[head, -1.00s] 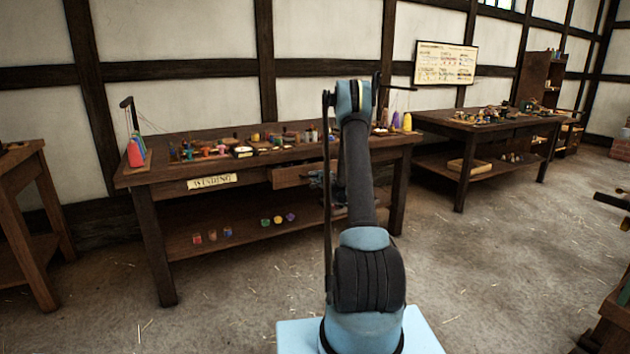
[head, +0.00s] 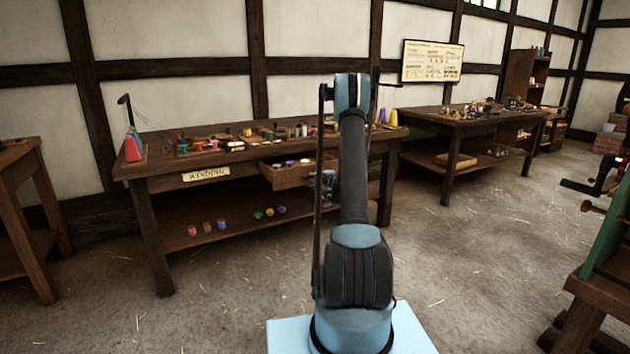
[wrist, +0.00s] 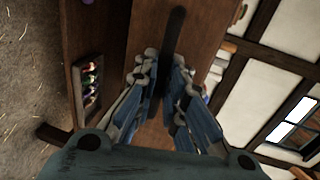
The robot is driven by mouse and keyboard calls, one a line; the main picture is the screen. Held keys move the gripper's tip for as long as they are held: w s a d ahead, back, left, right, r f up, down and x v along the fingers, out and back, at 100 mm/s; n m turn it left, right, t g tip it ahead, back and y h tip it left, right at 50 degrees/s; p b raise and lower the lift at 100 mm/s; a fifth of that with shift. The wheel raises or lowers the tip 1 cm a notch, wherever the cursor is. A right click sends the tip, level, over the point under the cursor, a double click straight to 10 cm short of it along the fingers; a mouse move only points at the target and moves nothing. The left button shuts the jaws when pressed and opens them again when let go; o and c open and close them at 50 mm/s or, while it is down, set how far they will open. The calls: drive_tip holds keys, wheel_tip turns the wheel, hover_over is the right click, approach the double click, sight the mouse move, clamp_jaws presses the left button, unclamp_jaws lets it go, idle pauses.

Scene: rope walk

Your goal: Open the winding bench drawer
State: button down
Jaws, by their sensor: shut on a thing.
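The winding bench (head: 160,184) stands against the wall with a "WINDING" label (head: 206,174) on its front edge. Its drawer (head: 287,177) is partly pulled out to the right of the label, and small items show inside it. My gripper (head: 325,182) is at the right end of the drawer front, partly hidden behind my arm. In the wrist view my gripper (wrist: 160,85) is closed in against a brown wooden front (wrist: 200,25).
Spools and tools lie on the bench top, and several coloured balls and spools (head: 270,213) sit on its lower shelf. Another bench (head: 470,123) stands to the right. A green-sided wooden stand (head: 608,235) is at the near right. The straw-strewn floor between is clear.

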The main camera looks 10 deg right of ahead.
drive_tip(key=shift+a+f, duration=0.1)
drive_tip(key=shift+a, duration=0.2)
drive_tip(key=c, duration=1.7)
unclamp_jaws()
drive_tip(key=shift+o, duration=0.2)
drive_tip(key=shift+d, duration=0.2)
drive_tip(key=shift+d, duration=0.1)
drive_tip(key=v, duration=1.2)
